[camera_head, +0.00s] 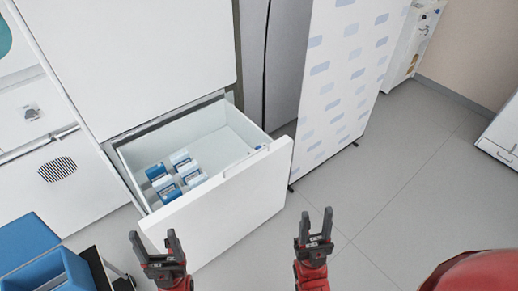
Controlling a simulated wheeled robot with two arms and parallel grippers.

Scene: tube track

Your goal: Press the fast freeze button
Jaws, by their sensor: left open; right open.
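A tall white cabinet (140,55) stands at the upper left. Its lower drawer (225,213) is pulled open and holds several blue-and-white boxes (172,181) on its left side. I cannot make out a fast freeze button in this view. My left gripper (152,240) is open and empty in front of the drawer's left end, low in the picture. My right gripper (315,222) is open and empty, to the right of the drawer front. Neither gripper appears to hold anything.
A white panel with pale blue marks (345,75) stands right of the cabinet. Blue bins (45,272) are at the lower left. A white unit with a round grille (57,168) is at the left. Grey floor (405,185) is clear on the right.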

